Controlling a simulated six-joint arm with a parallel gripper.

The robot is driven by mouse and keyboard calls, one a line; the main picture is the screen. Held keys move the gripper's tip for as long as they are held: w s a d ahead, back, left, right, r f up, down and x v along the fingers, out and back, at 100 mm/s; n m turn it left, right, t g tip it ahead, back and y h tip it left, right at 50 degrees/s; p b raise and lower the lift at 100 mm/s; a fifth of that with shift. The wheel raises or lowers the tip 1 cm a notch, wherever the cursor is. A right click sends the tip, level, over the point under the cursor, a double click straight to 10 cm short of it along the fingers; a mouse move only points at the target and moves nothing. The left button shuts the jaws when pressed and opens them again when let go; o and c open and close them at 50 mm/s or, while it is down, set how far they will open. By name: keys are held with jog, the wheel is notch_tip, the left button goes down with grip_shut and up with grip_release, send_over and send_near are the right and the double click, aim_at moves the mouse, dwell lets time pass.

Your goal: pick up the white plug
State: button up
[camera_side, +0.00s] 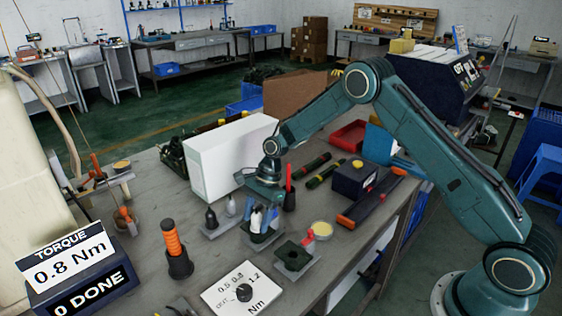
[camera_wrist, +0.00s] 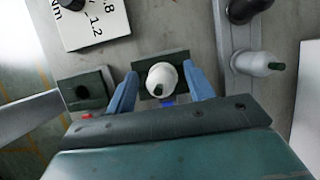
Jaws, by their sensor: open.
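A white plug (camera_wrist: 160,80) with a dark tip stands in a dark green block (camera_wrist: 176,57) in the wrist view. In the side view this white plug (camera_side: 256,221) is partly hidden by my fingers. My gripper (camera_wrist: 160,71) is open, with one blue finger on each side of the plug; I cannot tell whether either touches it. In the side view my gripper (camera_side: 260,222) points down over the block. A second white plug (camera_wrist: 258,63) stands on a grey holder to the right, beside a black plug (camera_wrist: 245,8); the side view also shows the black plug (camera_side: 211,218).
An empty block with a hole (camera_side: 293,257) stands right of my gripper. A white box (camera_side: 215,165) rises close behind. An orange-handled driver (camera_side: 173,245), a dial card (camera_side: 243,291) and a torque display (camera_side: 75,275) lie in front.

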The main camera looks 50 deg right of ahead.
aim_at(257, 215)
jog(key=c, duration=1)
jog(key=shift+c, duration=0.2)
jog(key=shift+r, duration=0.15)
notch_tip(257, 215, up, 20)
dwell(0.6)
